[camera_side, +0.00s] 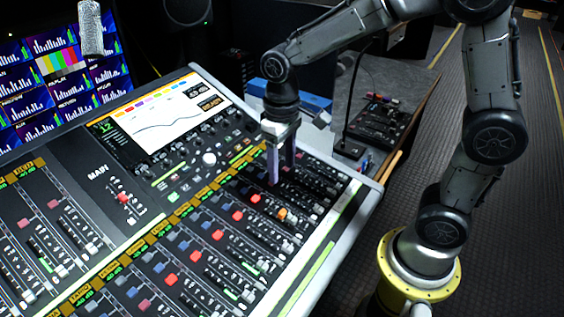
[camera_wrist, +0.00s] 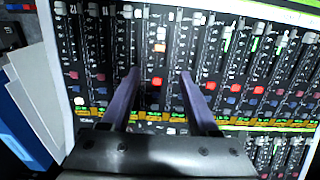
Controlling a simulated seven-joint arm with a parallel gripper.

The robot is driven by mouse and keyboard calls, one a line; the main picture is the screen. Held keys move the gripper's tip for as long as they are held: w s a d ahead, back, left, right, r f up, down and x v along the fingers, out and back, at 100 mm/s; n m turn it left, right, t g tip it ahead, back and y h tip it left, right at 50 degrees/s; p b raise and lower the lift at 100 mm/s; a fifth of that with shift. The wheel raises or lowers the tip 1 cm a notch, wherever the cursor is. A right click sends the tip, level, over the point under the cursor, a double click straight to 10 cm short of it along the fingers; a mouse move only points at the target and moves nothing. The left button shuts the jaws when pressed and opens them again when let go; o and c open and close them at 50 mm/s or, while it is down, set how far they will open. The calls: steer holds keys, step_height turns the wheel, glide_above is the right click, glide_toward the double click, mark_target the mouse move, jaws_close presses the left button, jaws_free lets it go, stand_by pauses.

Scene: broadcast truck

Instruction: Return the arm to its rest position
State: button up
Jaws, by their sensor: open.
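My gripper (camera_side: 281,166) hangs over the right part of the mixing console (camera_side: 327,243) in the side view, with its purple fingers pointing down at the channel strips. In the wrist view my gripper (camera_wrist: 160,80) shows its two fingers spread apart, with nothing between them but the console surface below. An orange fader cap (camera_side: 282,213) sits just below and right of the fingers in the side view. Whether the fingertips touch the console I cannot tell.
The console screen (camera_side: 168,113) stands tilted behind the strips. Monitors (camera_side: 60,75) fill the back left, with a grey microphone (camera_side: 91,27) hanging before them. A side desk (camera_side: 408,85) carries a small black control unit (camera_side: 379,123) beside the console. Open floor lies at the right.

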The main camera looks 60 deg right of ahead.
steer(key=shift+r, duration=0.1)
step_height(320, 180, up, 6)
steer(key=s+d+t, duration=0.1)
steer(key=s+t, duration=0.1)
steer(key=s+d+r+t, duration=0.1)
steer(key=s, duration=0.6)
steer(key=s+d+r+t, duration=0.1)
steer(key=s+t, duration=0.1)
steer(key=s, duration=0.5)
steer(key=shift+d+r+t, duration=0.15)
steer(key=shift+d+t, duration=0.1)
steer(key=shift+t, duration=0.05)
